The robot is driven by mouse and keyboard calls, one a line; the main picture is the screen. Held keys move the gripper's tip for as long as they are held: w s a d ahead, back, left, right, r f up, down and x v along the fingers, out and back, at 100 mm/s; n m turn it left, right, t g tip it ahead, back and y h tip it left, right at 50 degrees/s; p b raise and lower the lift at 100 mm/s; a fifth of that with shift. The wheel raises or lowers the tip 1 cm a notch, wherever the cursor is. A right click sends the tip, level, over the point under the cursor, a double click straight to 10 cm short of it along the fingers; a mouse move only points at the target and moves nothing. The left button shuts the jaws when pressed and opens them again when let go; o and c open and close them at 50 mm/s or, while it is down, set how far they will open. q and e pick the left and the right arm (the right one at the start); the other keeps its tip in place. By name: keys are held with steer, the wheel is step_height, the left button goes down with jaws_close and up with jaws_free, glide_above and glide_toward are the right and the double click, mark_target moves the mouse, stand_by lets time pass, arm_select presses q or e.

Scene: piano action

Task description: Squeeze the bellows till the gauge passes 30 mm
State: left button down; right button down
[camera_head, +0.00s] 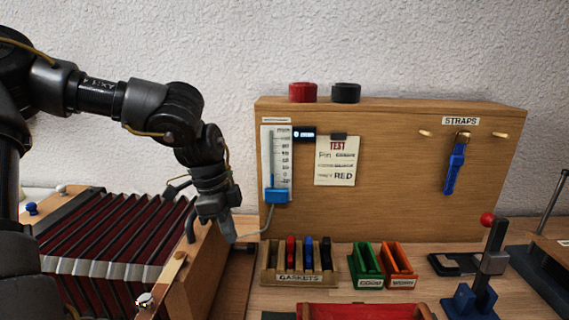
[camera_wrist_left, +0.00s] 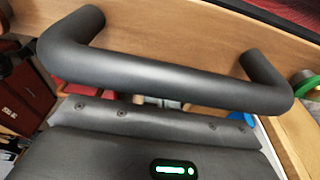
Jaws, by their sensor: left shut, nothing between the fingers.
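The bellows (camera_head: 105,235) have dark red pleats with black ribs and lie at the lower left between wooden end boards. A dark bar handle (camera_head: 190,226) is on the right end board (camera_head: 195,278); it spans the left wrist view (camera_wrist_left: 170,78) close to the camera. My left gripper (camera_head: 229,236) points down beside this board and handle, shut and empty. Whether it touches them I cannot tell. The gauge (camera_head: 281,155) is a white scale with a blue column low in its tube and a blue base (camera_head: 277,196). Its markings are too small to read. My right gripper is out of view.
The wooden panel (camera_head: 390,195) stands behind, holding a lit display (camera_head: 304,134), a test note (camera_head: 337,161) and a blue strap (camera_head: 455,166). A gasket rack (camera_head: 299,279), green and orange bins (camera_head: 398,267) and a red-knobbed lever (camera_head: 492,250) stand to the right.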

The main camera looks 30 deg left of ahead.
arm_select(q)
steer(key=shift+w+d, duration=0.1)
steer(key=shift+d, duration=0.1)
steer(key=shift+r, duration=0.1)
step_height(320, 180, up, 8)
steer(key=p, duration=0.5)
stand_by(0.5)
stand_by(0.3)
